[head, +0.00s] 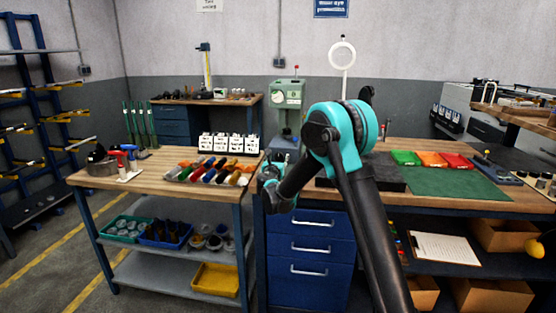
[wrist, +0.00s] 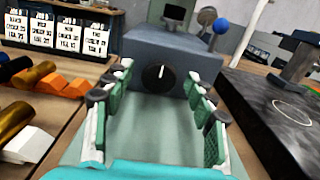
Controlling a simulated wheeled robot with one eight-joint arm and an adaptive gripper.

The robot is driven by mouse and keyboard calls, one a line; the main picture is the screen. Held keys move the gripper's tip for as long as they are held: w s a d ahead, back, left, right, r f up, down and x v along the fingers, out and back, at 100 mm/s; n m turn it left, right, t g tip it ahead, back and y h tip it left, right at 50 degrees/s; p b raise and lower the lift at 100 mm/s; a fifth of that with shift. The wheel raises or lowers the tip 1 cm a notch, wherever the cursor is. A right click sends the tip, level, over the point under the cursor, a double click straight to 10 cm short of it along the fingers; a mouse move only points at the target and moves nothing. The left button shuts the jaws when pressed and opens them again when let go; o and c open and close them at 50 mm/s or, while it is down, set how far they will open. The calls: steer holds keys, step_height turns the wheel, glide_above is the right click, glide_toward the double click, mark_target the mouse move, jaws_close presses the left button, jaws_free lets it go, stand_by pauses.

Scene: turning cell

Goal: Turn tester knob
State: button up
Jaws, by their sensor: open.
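The tester is a grey-green machine (head: 288,95) standing behind the bench in the head view. Its grey base block (wrist: 198,67) fills the upper middle of the wrist view. The tester knob (wrist: 158,78) is a round black dial on the front face of that block, with a white pointer mark standing nearly upright. My gripper (wrist: 161,85) is open, with its green-padded fingers spread left and right of the knob in the picture. Nothing is between the fingers, and contact with the knob cannot be told. In the head view my gripper (head: 270,183) is small and partly hidden by my arm.
A lever with a blue ball (wrist: 220,26) rises beside the tester. A dark plate (wrist: 275,112) lies to the right. Blue drawers (head: 310,246) stand below the bench.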

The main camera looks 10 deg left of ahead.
steer(key=c, duration=1.1)
steer(key=shift+m, duration=0.3)
steer(key=m, duration=0.3)
steer(key=shift+d, duration=0.1)
steer(key=m, duration=0.9)
steer(key=shift+d+f, duration=0.1)
steer(key=shift+f+m, duration=0.1)
steer(key=shift+m, duration=1.8)
